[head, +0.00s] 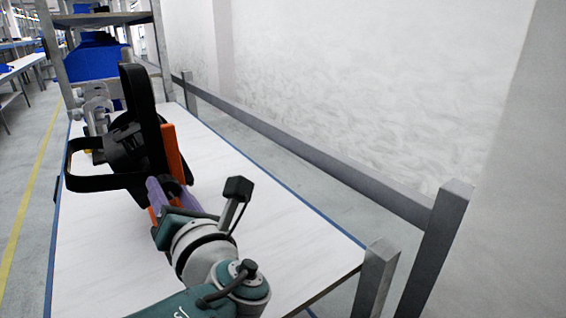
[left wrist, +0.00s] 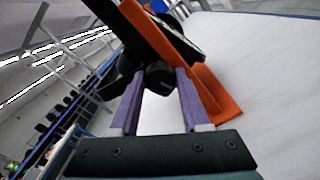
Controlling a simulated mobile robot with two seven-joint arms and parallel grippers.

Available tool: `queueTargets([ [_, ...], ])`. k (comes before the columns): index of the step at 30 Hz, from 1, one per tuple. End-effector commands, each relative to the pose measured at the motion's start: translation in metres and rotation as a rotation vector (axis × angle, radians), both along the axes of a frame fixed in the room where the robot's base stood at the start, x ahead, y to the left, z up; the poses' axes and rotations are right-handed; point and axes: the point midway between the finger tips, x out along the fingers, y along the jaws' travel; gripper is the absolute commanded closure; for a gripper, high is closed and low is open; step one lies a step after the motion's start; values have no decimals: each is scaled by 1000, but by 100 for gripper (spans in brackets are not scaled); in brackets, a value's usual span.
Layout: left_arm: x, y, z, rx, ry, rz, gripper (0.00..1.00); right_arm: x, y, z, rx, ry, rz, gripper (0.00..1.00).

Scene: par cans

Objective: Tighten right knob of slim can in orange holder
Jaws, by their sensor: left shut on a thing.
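The slim can (head: 122,148) is black with black yoke bars and stands tilted in the orange holder (head: 173,152) on the white table. The orange holder also shows in the left wrist view (left wrist: 214,92), with part of the black can at the top. A round black knob (left wrist: 158,76) sticks out from the can's side facing my left gripper. My left gripper (head: 168,190) has purple fingers, one on each side of this knob, and is shut on it. The fingers hide part of the knob in the head view. My right gripper is not in view.
The white table (head: 290,240) is clear right of the holder. A grey rail (head: 310,155) with posts runs beyond its right edge, before a pale wall. Grey metal parts (head: 97,103) stand behind the can. A shelf with a blue bin (head: 100,62) is at the back.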

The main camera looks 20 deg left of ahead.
Motion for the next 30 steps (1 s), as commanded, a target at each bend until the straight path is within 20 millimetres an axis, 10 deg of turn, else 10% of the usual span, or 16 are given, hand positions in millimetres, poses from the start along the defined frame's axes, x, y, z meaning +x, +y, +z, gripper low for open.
queueTargets([
  [30,0,1,-3,567,672,-2,100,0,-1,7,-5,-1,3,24],
])
